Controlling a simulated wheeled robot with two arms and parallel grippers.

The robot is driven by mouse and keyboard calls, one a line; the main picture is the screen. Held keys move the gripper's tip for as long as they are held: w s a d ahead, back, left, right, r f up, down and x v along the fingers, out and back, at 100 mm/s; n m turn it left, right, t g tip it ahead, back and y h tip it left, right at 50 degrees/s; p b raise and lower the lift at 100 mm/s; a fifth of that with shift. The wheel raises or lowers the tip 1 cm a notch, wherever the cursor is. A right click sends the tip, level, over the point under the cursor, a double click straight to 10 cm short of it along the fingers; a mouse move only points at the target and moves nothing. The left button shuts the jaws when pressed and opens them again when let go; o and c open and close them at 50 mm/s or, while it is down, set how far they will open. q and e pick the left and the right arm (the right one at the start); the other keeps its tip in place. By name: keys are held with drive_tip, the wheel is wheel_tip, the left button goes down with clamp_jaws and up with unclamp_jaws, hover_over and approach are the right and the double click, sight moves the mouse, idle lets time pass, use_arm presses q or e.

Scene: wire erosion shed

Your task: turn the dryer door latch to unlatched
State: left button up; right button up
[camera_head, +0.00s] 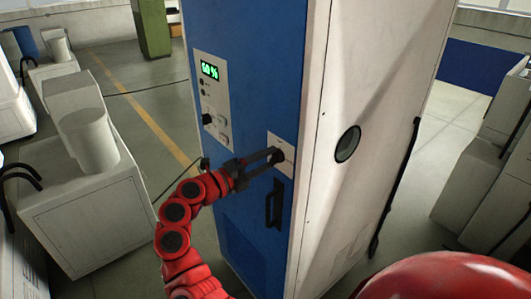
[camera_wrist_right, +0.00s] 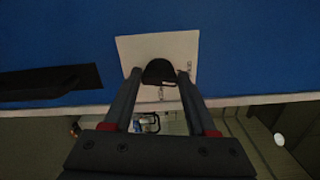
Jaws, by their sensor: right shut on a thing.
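The dryer is a tall cabinet with a blue door (camera_head: 248,95) and a white side (camera_head: 365,120) in the head view. The door latch (camera_head: 279,157) is a dark knob on a white plate (camera_head: 288,147) near the door's right edge. My right gripper (camera_head: 272,155) reaches it from the left and is shut on it. In the right wrist view the black latch knob (camera_wrist_right: 158,72) sits between the two fingertips. The fingers hide part of the knob and the plate's lettering, so I cannot tell which position the latch points to. My left gripper is not in view.
A black door handle (camera_head: 273,204) is just below the latch. A control panel (camera_head: 212,100) with a green display reading about 60 % and knobs is at upper left of the door. White machines (camera_head: 85,190) stand at the left, with open floor between.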

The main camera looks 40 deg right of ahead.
drive_tip(key=shift+n+p, duration=0.7)
drive_tip(key=shift+n, duration=0.2)
drive_tip(key=o, duration=1.4)
drive_tip(key=shift+c, duration=0.2)
drive_tip(key=shift+f, duration=0.1)
drive_tip(key=s+a+b, duration=0.1)
drive_tip(key=a+b, duration=0.4)
drive_tip(key=a, duration=1.2)
drive_tip(key=shift+s+a+b, duration=0.15)
drive_tip(key=shift+b, duration=0.2)
